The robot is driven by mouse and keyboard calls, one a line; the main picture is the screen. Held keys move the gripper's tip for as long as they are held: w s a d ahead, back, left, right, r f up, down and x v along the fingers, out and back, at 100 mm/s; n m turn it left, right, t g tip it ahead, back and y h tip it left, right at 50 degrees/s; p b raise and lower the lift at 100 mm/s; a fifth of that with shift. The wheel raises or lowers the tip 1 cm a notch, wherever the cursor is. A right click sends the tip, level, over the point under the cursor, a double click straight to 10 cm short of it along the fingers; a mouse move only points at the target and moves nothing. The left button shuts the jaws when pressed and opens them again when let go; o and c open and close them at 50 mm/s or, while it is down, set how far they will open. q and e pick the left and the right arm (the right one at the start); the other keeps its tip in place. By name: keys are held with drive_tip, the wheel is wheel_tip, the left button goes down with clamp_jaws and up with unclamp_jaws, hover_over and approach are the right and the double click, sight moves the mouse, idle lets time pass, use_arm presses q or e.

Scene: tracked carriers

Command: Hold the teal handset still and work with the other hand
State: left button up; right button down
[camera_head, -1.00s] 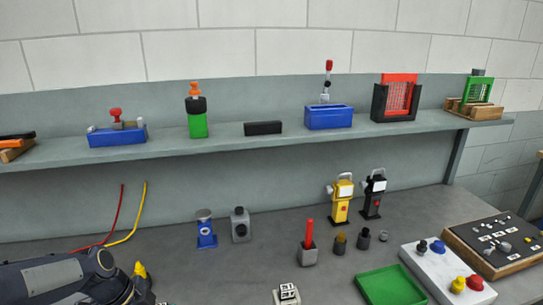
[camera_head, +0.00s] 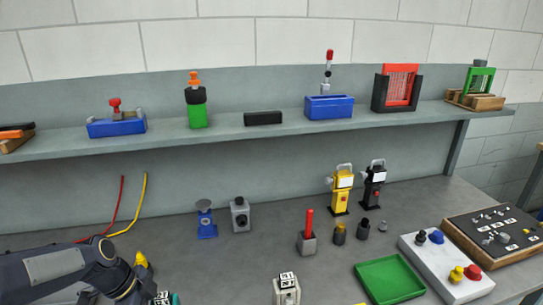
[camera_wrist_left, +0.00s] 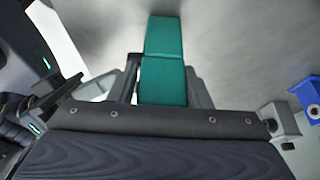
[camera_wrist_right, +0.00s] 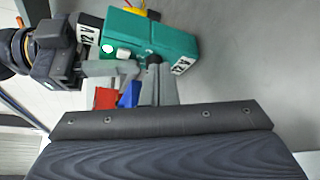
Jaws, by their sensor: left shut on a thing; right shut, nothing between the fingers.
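The teal handset (camera_wrist_left: 163,72) sits between the fingers of my left gripper (camera_wrist_left: 163,88) in the left wrist view. In the right wrist view, the handset (camera_wrist_right: 155,38) is tilted, with white "12 V" labels and a round white button on its face. Only a small teal bit (camera_head: 175,299) shows at the bottom of the head view. My right gripper (camera_wrist_right: 153,72) is shut and empty, its fingertips close below the handset; I cannot tell whether they touch it. My right gripper is not in the head view. A red piece (camera_wrist_right: 105,98) and a blue piece (camera_wrist_right: 129,95) show beside its fingers.
A yellow device (camera_head: 342,190) and a black device (camera_head: 373,188) stand on the grey bench. A green tray (camera_head: 390,280), white board (camera_head: 445,270) and dark panel (camera_head: 495,235) lie right. A labelled grey block (camera_head: 286,290) stands at front. A shelf (camera_head: 230,142) runs behind.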

drive_tip(key=shift+s+d, duration=0.25)
drive_tip(key=shift+s, duration=0.7)
drive_tip(key=shift+s+d, duration=0.2)
drive_tip(key=shift+s, duration=0.75)
use_arm(q)
drive_tip(key=o, duration=1.1)
drive_tip(key=shift+o, duration=0.2)
drive_tip(key=shift+a+r, duration=0.1)
